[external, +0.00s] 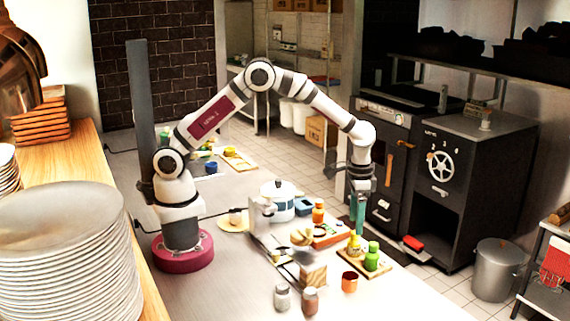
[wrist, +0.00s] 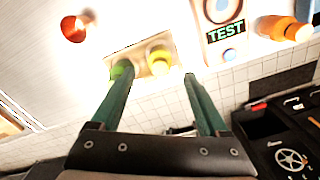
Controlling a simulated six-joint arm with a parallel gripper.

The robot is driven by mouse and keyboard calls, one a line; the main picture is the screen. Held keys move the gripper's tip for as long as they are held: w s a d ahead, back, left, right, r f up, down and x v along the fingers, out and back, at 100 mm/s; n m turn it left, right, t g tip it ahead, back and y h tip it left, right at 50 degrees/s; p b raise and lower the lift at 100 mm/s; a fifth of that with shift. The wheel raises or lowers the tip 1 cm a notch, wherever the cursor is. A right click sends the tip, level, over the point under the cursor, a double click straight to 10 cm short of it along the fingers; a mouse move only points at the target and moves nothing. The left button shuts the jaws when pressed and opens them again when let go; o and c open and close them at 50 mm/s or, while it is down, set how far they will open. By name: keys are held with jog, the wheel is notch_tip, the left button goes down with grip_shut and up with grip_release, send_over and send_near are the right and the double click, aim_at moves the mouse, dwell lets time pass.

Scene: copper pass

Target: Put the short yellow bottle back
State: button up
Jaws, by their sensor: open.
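The short yellow bottle (external: 354,246) stands on a small wooden board (external: 377,268) beside a green bottle (external: 371,259). In the wrist view the yellow bottle (wrist: 160,60) shows between my fingertips, with the green bottle (wrist: 117,72) partly behind the left finger. My gripper (external: 358,229) points down just above the yellow bottle. Its green fingers are apart and empty in the wrist view (wrist: 157,72). Whether a fingertip touches either bottle, I cannot tell.
An orange cup (external: 349,282) stands in front of the board. An orange bottle (external: 318,214) stands behind it, near a white pot (external: 278,205). Two jars (external: 282,298) stand at the front. The counter at the front right is clear.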

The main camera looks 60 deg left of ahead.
notch_tip(320, 180, up, 5)
jog(key=shift+f, duration=0.2)
jog(key=shift+s+a+r, duration=0.1)
jog(key=shift+a+r, duration=0.05)
jog(key=shift+r, duration=0.15)
jog(key=s+a+r+y, duration=0.1)
jog(key=s+a+r, duration=0.4)
jog(key=s+a, duration=0.4)
jog(key=s+a+r, duration=0.5)
jog(key=s+a, duration=0.2)
jog(key=a, duration=0.5)
jog(key=s+a+f, duration=0.2)
jog(key=s+a, duration=0.3)
jog(key=s, duration=0.6)
jog(key=shift+s+f+y, duration=0.25)
jog(key=shift+f+y, duration=0.05)
jog(key=shift+y, duration=0.1)
jog(key=shift+a, duration=0.1)
